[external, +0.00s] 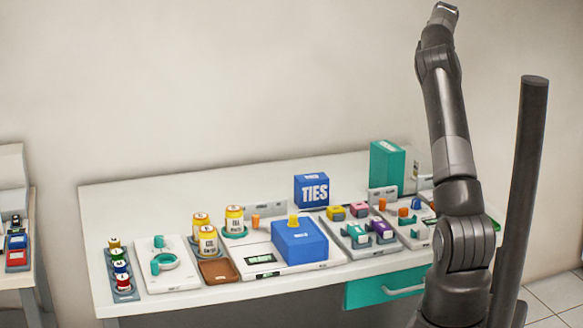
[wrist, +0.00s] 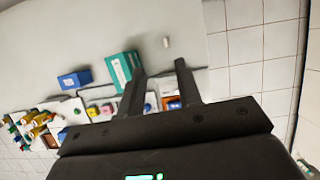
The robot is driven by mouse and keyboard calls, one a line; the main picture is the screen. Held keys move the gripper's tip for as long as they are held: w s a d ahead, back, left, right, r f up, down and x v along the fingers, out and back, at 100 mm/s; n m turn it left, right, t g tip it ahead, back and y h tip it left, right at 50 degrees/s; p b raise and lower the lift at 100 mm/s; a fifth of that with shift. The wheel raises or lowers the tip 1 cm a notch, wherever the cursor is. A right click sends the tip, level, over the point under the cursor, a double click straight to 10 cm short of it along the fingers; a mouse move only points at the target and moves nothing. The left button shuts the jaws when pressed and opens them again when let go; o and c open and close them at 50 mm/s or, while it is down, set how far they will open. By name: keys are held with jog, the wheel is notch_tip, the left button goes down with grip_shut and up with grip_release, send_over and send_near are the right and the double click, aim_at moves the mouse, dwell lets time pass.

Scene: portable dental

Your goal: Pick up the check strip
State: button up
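I cannot pick out the check strip with certainty in either view; several small items on the white table (external: 130,205) are too small to tell apart. My gripper (wrist: 159,74) shows in the wrist view with its two dark fingers spread apart and nothing between them. It is open, high above and well away from the table items. In the external view my arm rises at the right, and its fingers cannot be made out there.
A blue TIES box (external: 311,190) and a teal box (external: 387,167) stand at the back. A large blue box (external: 299,243), yellow-labelled jars (external: 208,241), a vial rack (external: 121,271) and small coloured blocks crowd the table. A teal drawer (external: 386,288) is below. The table's back left is clear.

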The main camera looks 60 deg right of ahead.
send_near(416, 168)
jog(key=x, duration=0.4)
jog(key=shift+s+f, duration=0.25)
jog(key=shift+f, duration=0.05)
jog(key=shift+w+d+x, duration=0.1)
jog(key=shift+w+x, duration=0.05)
jog(key=shift+x, duration=1.3)
jog(key=shift+w+d+x, duration=0.15)
jog(key=shift+x, duration=1.3)
jog(key=shift+r, duration=0.15)
jog(key=shift+c, duration=0.4)
grip_shut()
